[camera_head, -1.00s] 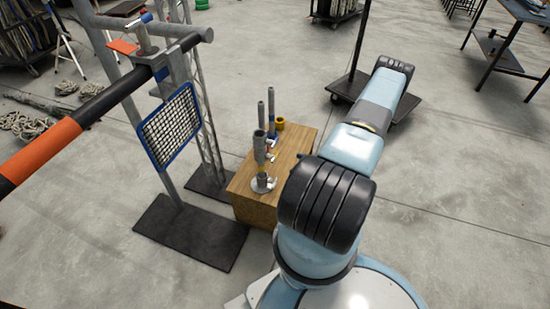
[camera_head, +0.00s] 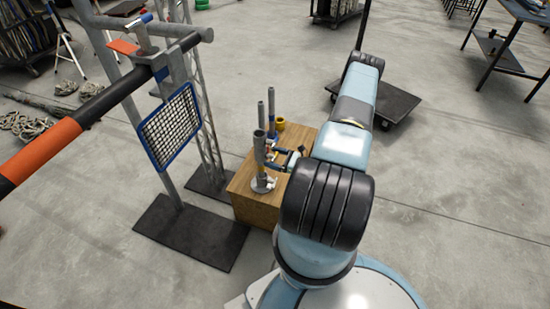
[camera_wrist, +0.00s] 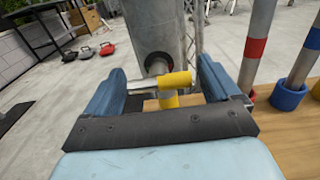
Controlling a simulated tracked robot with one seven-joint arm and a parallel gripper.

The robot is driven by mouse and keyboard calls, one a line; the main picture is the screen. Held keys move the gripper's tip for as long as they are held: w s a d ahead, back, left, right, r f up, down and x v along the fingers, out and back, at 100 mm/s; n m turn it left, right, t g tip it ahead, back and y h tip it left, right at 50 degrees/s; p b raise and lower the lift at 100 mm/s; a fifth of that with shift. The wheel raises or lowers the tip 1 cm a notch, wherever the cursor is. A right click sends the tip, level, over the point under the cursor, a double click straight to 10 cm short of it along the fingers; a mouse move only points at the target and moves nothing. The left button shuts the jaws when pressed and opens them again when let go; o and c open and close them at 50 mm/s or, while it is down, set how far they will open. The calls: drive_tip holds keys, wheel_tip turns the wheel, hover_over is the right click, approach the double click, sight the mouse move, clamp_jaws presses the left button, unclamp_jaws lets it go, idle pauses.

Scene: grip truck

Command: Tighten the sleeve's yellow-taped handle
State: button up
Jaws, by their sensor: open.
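The sleeve (camera_head: 259,147) is a grey metal tube standing upright on a round base on a wooden box. In the wrist view the sleeve (camera_wrist: 153,28) rises straight ahead, with a dark round fitting facing me. A horizontal metal handle with yellow tape (camera_wrist: 178,80) sticks out in front of it. My gripper (camera_wrist: 165,68) is open, with one blue finger on each side of the handle. I cannot tell whether either finger touches it. A second yellow part (camera_wrist: 168,101) shows just below the handle. In the head view my gripper (camera_head: 278,156) is beside the sleeve's right side.
The wooden box (camera_head: 252,207) also bears thinner posts (camera_head: 271,105) and a yellow cup (camera_head: 280,122). In the wrist view, posts with red and blue bands (camera_wrist: 256,48) stand close on the right. A rack with a mesh panel (camera_head: 170,127) stands left of the box.

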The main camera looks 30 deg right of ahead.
drive_tip(key=shift+c, duration=0.3)
drive_tip(key=c, duration=0.9)
drive_tip(key=shift+d, duration=0.2)
drive_tip(key=shift+c, duration=0.3)
drive_tip(key=shift+a, duration=0.15)
